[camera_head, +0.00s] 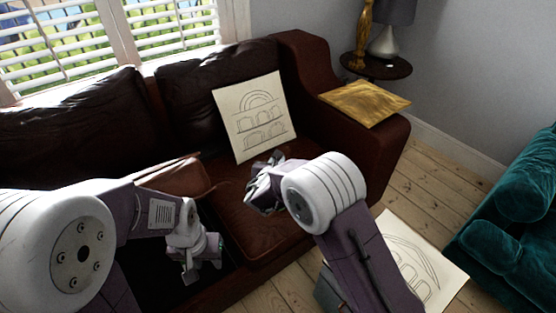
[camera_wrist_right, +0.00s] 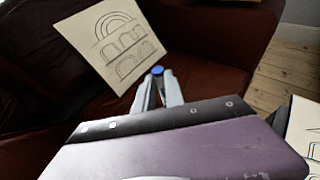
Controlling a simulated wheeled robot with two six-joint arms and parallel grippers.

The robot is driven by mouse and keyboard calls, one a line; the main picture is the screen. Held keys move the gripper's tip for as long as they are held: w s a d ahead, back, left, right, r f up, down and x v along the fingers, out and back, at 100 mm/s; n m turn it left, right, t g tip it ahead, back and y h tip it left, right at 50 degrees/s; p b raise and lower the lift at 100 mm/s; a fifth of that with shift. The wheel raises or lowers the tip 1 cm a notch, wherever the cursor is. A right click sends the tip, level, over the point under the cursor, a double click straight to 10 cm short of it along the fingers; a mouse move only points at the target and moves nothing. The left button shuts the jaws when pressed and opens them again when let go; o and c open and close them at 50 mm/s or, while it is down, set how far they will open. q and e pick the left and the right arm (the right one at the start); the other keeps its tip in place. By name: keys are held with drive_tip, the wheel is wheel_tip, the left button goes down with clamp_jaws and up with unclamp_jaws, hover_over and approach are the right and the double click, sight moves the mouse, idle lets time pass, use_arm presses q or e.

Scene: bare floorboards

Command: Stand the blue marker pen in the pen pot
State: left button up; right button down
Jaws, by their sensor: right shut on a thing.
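My right gripper (camera_head: 262,187) is over the brown sofa seat, in front of the propped drawing. In the right wrist view its fingertips (camera_wrist_right: 158,88) are shut on the blue marker pen (camera_wrist_right: 157,70), of which only a round blue end shows. The rest of the pen is hidden by the fingers. My left gripper (camera_head: 200,262) hangs at the sofa's front, fingers apart and pointing down, with nothing seen between them. I cannot make out a pen pot in either view.
A dark brown leather sofa (camera_head: 262,222) fills the middle. A drawing sheet (camera_head: 252,115) leans on its backrest, and a golden cloth (camera_head: 364,102) lies on its arm. Another sheet (camera_head: 437,268) lies lower right, near a teal sofa (camera_head: 520,215). Bare floorboards (camera_head: 425,165) lie between.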

wheel_tip(320, 180, down, 8)
drive_tip(key=b, duration=0.6)
drive_tip(key=shift+r, duration=0.15)
drive_tip(key=c, duration=1.3)
unclamp_jaws()
drive_tip(key=shift+c, duration=0.2)
